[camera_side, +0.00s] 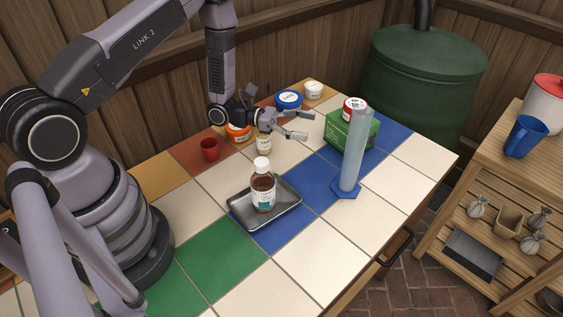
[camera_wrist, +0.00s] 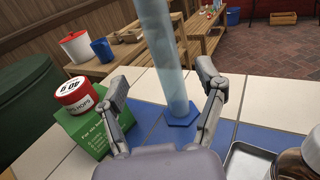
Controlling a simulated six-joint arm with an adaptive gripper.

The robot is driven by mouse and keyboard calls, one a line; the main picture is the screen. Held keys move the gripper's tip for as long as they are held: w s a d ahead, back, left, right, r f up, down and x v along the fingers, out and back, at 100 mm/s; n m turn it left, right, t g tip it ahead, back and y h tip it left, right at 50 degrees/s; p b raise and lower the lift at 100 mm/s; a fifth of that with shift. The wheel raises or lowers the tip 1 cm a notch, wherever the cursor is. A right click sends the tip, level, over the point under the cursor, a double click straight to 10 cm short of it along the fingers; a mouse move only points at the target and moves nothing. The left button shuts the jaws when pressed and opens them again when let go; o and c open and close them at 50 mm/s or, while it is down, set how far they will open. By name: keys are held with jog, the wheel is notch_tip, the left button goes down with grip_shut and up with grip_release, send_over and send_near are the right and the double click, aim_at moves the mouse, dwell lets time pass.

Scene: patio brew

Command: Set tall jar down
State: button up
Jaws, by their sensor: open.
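The tall jar (camera_side: 354,150), a clear bluish cylinder on a blue six-sided foot, stands upright on the tiled table, right of centre in the side view. In the wrist view the tall jar (camera_wrist: 165,50) rises out of the top of the picture, seen between the fingers and beyond them. My gripper (camera_side: 302,124) is open and empty, left of the jar and apart from it in the side view. In the wrist view my gripper (camera_wrist: 162,76) has its two fingers spread wide.
A green box (camera_side: 350,133) with a red-lidded tub (camera_side: 354,104) on it stands close behind the jar. A brown bottle (camera_side: 263,188) stands on a metal tray (camera_side: 284,213). A small jar (camera_side: 264,145), orange tub (camera_side: 238,132) and red cup (camera_side: 210,149) stand near my gripper. Front right tiles are clear.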

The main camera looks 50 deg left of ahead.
jog(key=s+d+r+m+g+y, duration=0.1)
jog(key=s+d+r+m+g, duration=0.1)
jog(key=s+r+m+g, duration=0.55)
jog(key=s+d+r+m+g+y, duration=0.1)
jog(key=s+d+r+m+g, duration=0.15)
jog(key=s+r+m, duration=0.55)
jog(key=s+a+r+m+t+y, duration=0.6)
jog(key=s+a+r+m+y, duration=0.2)
jog(key=s+a+r+y, duration=0.3)
jog(key=a+y, duration=0.2)
jog(key=a, duration=0.1)
jog(key=shift+s+a+t+y, duration=0.25)
jog(key=shift+s+t+y, duration=0.05)
